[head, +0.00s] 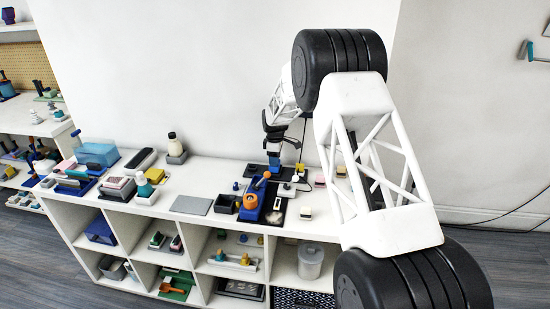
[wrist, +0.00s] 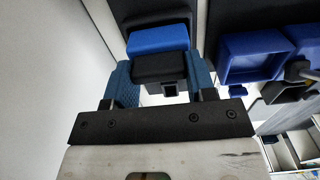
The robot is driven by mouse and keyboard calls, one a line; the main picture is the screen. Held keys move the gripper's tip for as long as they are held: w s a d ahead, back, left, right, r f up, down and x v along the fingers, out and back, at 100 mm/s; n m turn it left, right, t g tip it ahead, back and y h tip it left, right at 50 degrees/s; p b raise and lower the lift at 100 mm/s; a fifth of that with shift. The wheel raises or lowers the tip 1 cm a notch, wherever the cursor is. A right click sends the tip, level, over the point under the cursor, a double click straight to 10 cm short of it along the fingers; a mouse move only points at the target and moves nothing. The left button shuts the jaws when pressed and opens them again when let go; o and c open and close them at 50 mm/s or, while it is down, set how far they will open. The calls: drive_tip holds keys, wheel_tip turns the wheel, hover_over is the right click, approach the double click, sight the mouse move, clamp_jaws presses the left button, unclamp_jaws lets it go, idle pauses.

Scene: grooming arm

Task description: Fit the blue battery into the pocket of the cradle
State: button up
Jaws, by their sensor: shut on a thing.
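My gripper (wrist: 160,68) is shut on the blue battery (wrist: 158,40), whose black end block sits between the blue finger pads in the wrist view. In the head view my gripper (head: 273,150) is over the back of the shelf top, and the blue battery (head: 274,161) shows just under it. A blue open-topped holder (wrist: 253,57), which looks like the cradle, lies to the right in the wrist view, apart from the battery. In the head view a blue body (head: 250,209) stands on a dark mat nearer the front; its pocket is not clear there.
My arm hides the shelf's right end.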

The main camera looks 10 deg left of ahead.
drive_tip(key=shift+f, duration=0.8)
drive_tip(key=o, duration=1.1)
drive_tip(key=shift+r, duration=0.1)
drive_tip(key=shift+r, duration=3.8)
drive_tip(key=shift+d+r, duration=0.1)
